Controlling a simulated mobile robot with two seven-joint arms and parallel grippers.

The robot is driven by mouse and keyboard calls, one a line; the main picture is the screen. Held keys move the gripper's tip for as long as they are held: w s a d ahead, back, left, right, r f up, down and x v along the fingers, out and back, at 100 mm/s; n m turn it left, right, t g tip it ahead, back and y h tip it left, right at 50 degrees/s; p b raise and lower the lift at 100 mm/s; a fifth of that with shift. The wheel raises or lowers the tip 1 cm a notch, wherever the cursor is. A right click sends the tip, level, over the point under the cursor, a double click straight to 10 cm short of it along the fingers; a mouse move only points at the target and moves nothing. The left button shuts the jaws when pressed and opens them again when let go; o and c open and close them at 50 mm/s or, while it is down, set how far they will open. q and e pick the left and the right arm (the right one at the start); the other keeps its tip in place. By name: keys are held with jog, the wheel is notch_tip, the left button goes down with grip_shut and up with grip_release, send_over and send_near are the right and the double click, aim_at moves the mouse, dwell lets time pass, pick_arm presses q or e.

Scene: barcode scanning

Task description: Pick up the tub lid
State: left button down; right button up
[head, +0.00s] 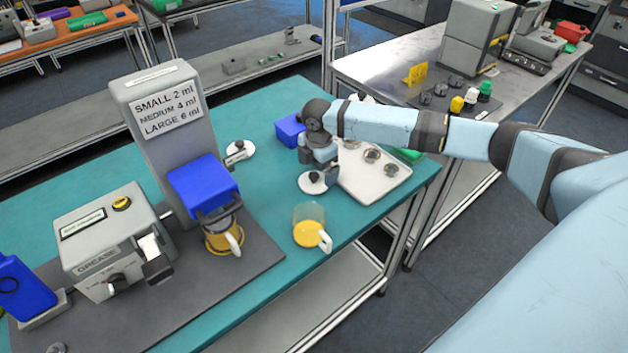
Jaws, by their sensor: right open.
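A round white tub lid with a dark knob (308,189) lies flat on the teal tabletop. My right gripper (315,173) points down right over this lid, open, with its fingertips at or just above the knob; I cannot tell whether they touch it. A second white lid (238,153) with a dark knob lies further left, behind the blue dispenser part. A clear tub with yellow contents and a white handle (309,232) stands in front of the first lid. Another tub with yellow contents (222,241) stands under the dispenser. My left gripper is not in view.
The grey dispenser (150,95) with a size label and the grease machine (105,235) stand on the left on a dark mat. A white tray (376,187) with metal parts and a blue bin (288,130) are close to my right gripper.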

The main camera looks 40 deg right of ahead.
aim_at(317, 173)
jog(key=f, duration=0.3)
jog(key=shift+a+f, duration=0.1)
jog(key=shift+a, duration=0.1)
jog(key=shift+c, duration=0.5)
jog(key=c, duration=0.6)
jog(key=shift+c, duration=0.2)
